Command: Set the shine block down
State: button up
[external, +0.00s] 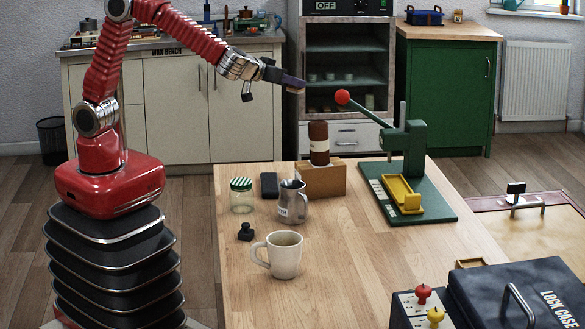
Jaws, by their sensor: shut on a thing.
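My gripper (272,75) is at the end of the raised red arm, high above the far left end of the wooden table. It is shut on a small dark purplish block, which I take to be the shine block (293,82). The block juts out to the right from the fingers, clear of any surface. The fingers partly hide it. The wooden table (335,225) is below and to the right.
A lock case (525,290) is front right. The table's middle is clear.

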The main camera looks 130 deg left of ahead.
jog(key=s+a+n+g, duration=0.1)
jog(key=s+a, duration=0.2)
jog(key=s, duration=0.5)
notch_tip(320, 180, down, 18)
jog(key=shift+s+f, duration=0.15)
jog(key=shift+f, duration=0.1)
jog(key=shift+f, duration=2.95)
jog(key=shift+f, duration=0.1)
jog(key=shift+f, duration=1.95)
jog(key=o, duration=1)
jog(key=shift+f, duration=0.1)
